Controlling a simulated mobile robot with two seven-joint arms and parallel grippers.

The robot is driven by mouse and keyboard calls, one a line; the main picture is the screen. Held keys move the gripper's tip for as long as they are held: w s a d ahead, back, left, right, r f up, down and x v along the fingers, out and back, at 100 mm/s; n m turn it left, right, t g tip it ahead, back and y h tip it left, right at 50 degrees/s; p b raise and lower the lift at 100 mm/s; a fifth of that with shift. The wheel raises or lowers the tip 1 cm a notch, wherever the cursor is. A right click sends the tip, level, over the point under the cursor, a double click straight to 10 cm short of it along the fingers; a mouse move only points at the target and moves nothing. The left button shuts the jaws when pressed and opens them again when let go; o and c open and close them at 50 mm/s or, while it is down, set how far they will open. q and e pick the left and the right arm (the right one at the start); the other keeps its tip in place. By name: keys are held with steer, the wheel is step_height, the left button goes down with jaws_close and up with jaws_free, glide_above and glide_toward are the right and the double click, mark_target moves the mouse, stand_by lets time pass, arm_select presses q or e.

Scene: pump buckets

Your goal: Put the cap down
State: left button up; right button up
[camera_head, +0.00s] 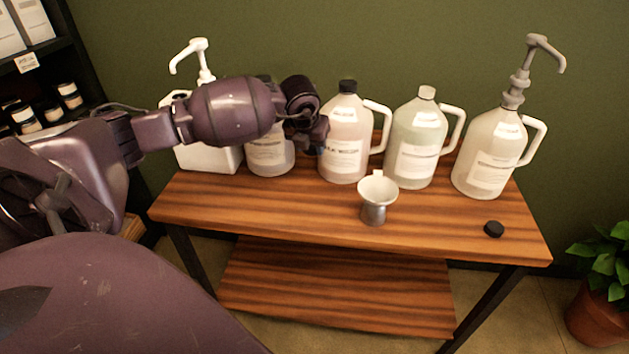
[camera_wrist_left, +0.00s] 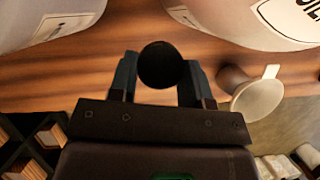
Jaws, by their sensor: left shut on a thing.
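My left gripper (camera_head: 316,138) is at the end of the arm that reaches over the table among the jugs. In the left wrist view its fingers are shut on a round black cap (camera_wrist_left: 162,64), with the wooden table top showing around it. The exact height of the cap above the wood is hard to tell. In the head view the held cap is hidden by the gripper and arm. Another black cap (camera_head: 493,229) lies on the table near its right front. My right gripper is not in view.
The front left of the table is clear.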

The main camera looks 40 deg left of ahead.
arm_select(q)
glide_above(312, 188)
steer(key=f, duration=0.5)
steer(key=shift+s+d+f, duration=0.15)
steer(key=shift+s, duration=0.25)
steer(key=shift+f+b, duration=0.3)
steer(key=shift+f, duration=0.2)
step_height(312, 188, down, 5)
steer(key=shift+f+b, duration=0.1)
steer(key=shift+b, duration=0.3)
steer(key=shift+f, duration=0.25)
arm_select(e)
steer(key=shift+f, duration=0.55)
arm_select(q)
steer(key=shift+f, duration=0.3)
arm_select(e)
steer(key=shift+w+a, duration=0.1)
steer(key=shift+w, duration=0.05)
